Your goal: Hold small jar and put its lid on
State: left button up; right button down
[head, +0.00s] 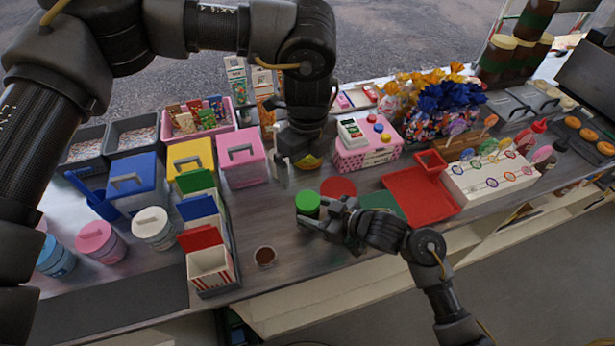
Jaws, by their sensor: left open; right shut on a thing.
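The small jar (306,213) stands on the counter near its front edge, with a dark body. A bright green round lid (307,200) sits on top of it and looks level; whether it is fully seated I cannot tell. My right gripper (318,222) comes in from the right and is shut on the jar's body, hiding part of it. My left gripper (297,168) is open, pointing down above and behind the jar, apart from the green lid. A yellow thing (309,162) shows by its fingers; I cannot tell what it is.
A red disc (338,187) and a dark green mat (382,203) lie right of the jar, then a red tray (421,194). A pink box (366,152) stands behind. Counter between cup and jar is clear.

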pick_arm(q)
jog(key=shift+r, duration=2.2)
pick_arm(e)
jog(key=shift+c, duration=2.3)
grip_release()
jog(key=shift+d, duration=0.1)
pick_arm(q)
jog(key=shift+f, duration=0.2)
pick_arm(e)
jog(key=v, duration=1)
jog(key=shift+s+d, duration=0.2)
jog(key=shift+s, duration=0.1)
jog(key=shift+r, duration=0.1)
